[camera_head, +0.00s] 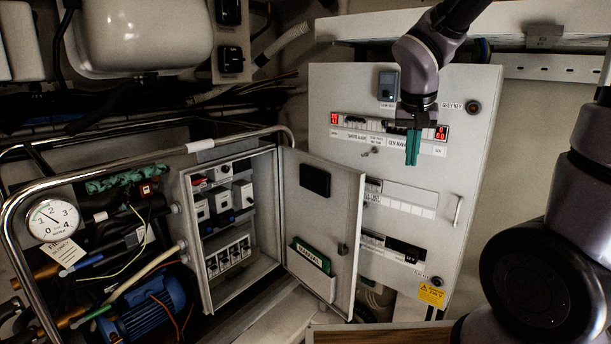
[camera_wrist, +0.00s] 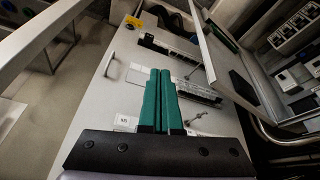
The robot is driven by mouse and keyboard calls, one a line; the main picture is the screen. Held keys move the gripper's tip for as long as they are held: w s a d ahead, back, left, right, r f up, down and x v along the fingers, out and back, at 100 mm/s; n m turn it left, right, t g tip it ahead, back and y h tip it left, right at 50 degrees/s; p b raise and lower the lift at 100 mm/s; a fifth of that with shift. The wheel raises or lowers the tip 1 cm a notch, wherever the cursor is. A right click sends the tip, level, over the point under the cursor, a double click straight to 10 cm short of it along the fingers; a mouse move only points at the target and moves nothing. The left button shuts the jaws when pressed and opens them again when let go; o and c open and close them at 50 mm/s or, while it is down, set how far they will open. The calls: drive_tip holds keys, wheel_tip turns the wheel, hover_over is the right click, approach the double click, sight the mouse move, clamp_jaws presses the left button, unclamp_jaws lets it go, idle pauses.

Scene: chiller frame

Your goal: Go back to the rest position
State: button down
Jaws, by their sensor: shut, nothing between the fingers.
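My gripper (camera_head: 413,148) hangs from my arm in front of the upper part of a light grey control panel (camera_head: 450,190). Its green fingers point down and are shut with nothing between them. In the wrist view the shut fingers of my gripper (camera_wrist: 160,100) lie side by side, and the panel (camera_wrist: 95,125) is behind them. The fingers hide part of the panel's upper row of switches and labels. I cannot tell whether they touch the panel face.
An open cabinet (camera_head: 228,215) with its door (camera_head: 322,205) swung out stands left of the panel. A metal tube frame (camera_head: 90,170) surrounds a pressure gauge (camera_head: 53,220) and a blue motor (camera_head: 150,305). A shelf (camera_head: 520,22) runs above the panel. A small handle (camera_head: 458,211) sticks out from the panel.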

drive_tip(key=s+r+t+y, duration=0.3)
drive_tip(key=s+r, duration=0.8)
drive_tip(key=shift+s+d+y, duration=0.3)
drive_tip(key=shift+s+d, duration=0.1)
drive_tip(key=shift+d, duration=0.05)
idle(2.3)
